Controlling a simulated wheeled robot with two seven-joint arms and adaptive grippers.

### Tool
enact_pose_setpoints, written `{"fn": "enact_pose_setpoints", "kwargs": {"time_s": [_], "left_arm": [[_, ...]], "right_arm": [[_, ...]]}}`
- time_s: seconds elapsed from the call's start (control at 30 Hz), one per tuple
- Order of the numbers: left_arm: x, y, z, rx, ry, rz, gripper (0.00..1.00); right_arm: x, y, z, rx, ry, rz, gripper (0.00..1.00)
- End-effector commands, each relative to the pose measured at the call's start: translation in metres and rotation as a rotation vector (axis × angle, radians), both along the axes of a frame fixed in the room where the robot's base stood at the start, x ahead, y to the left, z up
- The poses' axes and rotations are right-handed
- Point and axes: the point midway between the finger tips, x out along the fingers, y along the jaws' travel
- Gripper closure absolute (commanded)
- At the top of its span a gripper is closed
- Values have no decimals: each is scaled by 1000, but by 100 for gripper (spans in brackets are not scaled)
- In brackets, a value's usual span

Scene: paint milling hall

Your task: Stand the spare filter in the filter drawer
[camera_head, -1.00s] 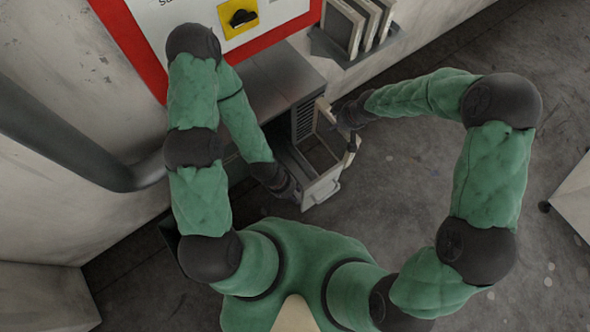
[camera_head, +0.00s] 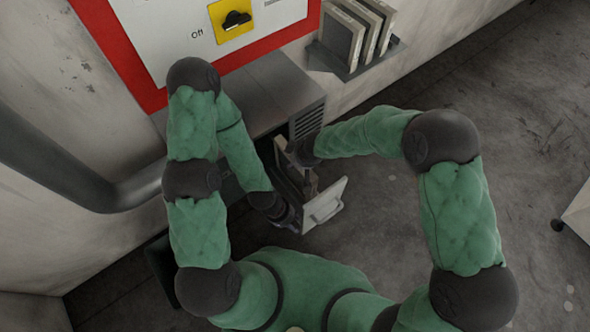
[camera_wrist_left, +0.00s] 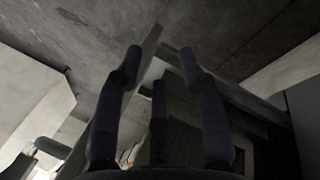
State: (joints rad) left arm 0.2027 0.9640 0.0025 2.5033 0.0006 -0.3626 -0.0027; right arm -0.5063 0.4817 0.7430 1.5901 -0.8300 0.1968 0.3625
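The filter drawer is pulled out from the grey cabinet; its pale front (camera_head: 335,192) with a bar handle shows in the head view. A tan-edged panel, seemingly the spare filter (camera_head: 283,158), is at the drawer's opening, largely hidden by my right arm; I cannot tell how far in it sits. My right gripper (camera_head: 310,183) points down at the drawer, its grip unclear. My left gripper (camera_head: 290,217) is beside the drawer's left side. In the left wrist view its fingers (camera_wrist_left: 160,68) are spread, with a pale panel edge (camera_wrist_left: 150,45) showing between them.
A wall shelf (camera_head: 355,68) holds several filters above and right of the cabinet (camera_head: 245,90). A red-bordered panel with a yellow switch plate (camera_head: 232,20) is above it. A thick grey pipe (camera_head: 60,165) runs at left.

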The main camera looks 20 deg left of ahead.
Motion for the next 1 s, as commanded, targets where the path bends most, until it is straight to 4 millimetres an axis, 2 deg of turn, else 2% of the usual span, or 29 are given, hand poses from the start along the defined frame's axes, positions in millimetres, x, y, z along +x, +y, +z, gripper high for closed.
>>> {"fn": "enact_pose_setpoints", "kwargs": {"time_s": [0.17, 0.4, 0.83, 0.87, 0.93, 1.0], "left_arm": [[0, 0, -8, 0, -1, 0, 60], [0, 0, -28, 0, 0, 0, 60], [0, 0, -31, 0, 0, 0, 60], [0, 0, -31, 0, 0, 0, 60], [0, 0, -30, 0, 0, 0, 60], [0, 0, -30, 0, 0, 0, 60]], "right_arm": [[-3, 7, -10, 0, -3, 2, 100], [-4, 8, -40, 1, -1, 1, 100], [-4, 8, -43, 1, -2, 0, 100], [-4, 8, -44, 1, -1, 0, 55], [-4, 8, -43, 1, -1, 0, 35], [-4, 7, -43, 1, -1, 0, 34]]}}
